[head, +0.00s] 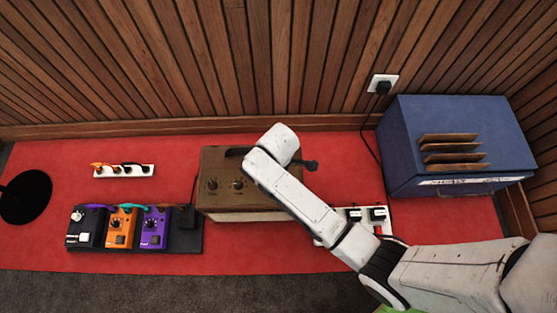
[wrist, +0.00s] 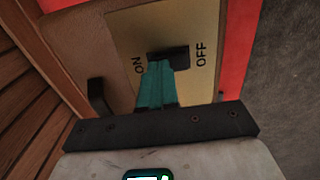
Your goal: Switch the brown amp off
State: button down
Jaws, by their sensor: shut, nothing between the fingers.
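The brown amp (head: 215,165) stands on the red mat against the slatted wall, with knobs on top. My arm crosses in front of its right part in the head view. In the wrist view a brass plate (wrist: 122,38) on the amp (wrist: 95,62) carries the words ON, at left, and OFF, at right. A black switch (wrist: 167,52) sits between the words. My gripper (wrist: 158,66) is shut and empty, its teal fingertips at the switch and partly covering it. I cannot tell whether they touch, nor which way the switch is set.
A pedal board (head: 190,242) with several pedals lies left of the amp. A white power strip (head: 120,171) lies behind it. Another power strip (head: 386,228) is right of my arm.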

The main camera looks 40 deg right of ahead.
jog(key=shift+p, duration=0.4)
jog(key=shift+f, duration=0.15)
jog(key=shift+s+a+r+p, duration=0.3)
jog(key=shift+s+p, duration=0.1)
jog(key=shift+p, duration=0.15)
jog(key=shift+s+a, duration=0.15)
jog(key=shift+s, duration=0.05)
notch_tip(320, 180, up, 14)
jog(key=w+d+p, duration=0.1)
jog(key=p, duration=0.8)
jog(key=shift+w+f+p, duration=0.15)
jog(key=shift+w+p, duration=0.15)
